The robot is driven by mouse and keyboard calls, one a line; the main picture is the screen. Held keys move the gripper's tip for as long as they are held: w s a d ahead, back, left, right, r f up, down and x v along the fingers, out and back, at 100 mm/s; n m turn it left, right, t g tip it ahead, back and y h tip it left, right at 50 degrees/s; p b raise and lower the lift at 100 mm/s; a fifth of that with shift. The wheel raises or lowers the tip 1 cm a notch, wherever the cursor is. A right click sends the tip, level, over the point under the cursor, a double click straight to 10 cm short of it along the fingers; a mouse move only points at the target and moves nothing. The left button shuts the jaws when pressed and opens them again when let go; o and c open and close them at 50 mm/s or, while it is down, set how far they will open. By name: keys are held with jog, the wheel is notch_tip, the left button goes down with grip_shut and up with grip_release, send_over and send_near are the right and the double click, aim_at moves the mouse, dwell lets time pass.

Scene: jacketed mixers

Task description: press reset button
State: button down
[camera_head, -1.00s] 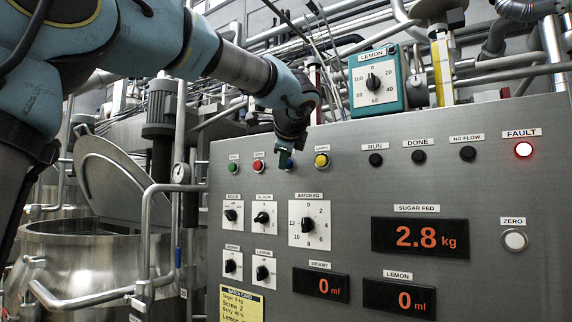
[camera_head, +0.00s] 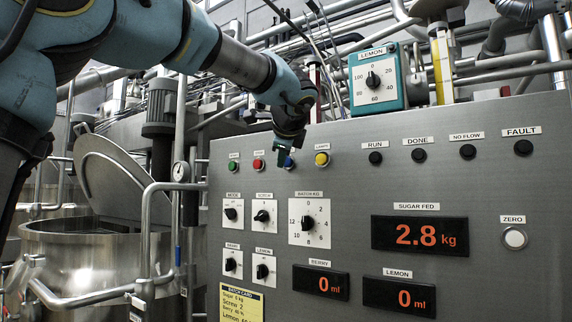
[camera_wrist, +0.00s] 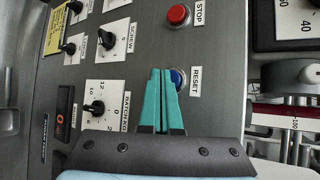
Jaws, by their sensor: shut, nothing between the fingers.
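The blue reset button (camera_wrist: 178,78) sits on the grey control panel, beside its RESET label (camera_wrist: 195,81) in the wrist view. In the head view the blue button (camera_head: 289,163) shows just right of my gripper's tips. My gripper (camera_head: 281,158) is shut and empty, its teal fingers together. In the wrist view the fingertips (camera_wrist: 160,72) overlap the button's edge; whether they touch it I cannot tell. The FAULT lamp (camera_head: 523,147) is dark.
The red stop button (camera_head: 258,164) and green start button (camera_head: 233,166) are left of the gripper, and a yellow lamps button (camera_head: 322,160) is to its right. Several dials, including the batch dial (camera_head: 309,222), lie below. The sugar display (camera_head: 419,237) reads 2.8 kg.

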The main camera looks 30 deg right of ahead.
jog(key=shift+s+a, duration=0.1)
jog(key=shift+a, duration=0.15)
jog(key=s+a, duration=0.1)
jog(key=a, duration=0.1)
jog(key=s+a, duration=0.1)
jog(key=a, duration=0.1)
jog(key=shift+s+a, duration=0.2)
dwell(0.3)
dwell(0.7)
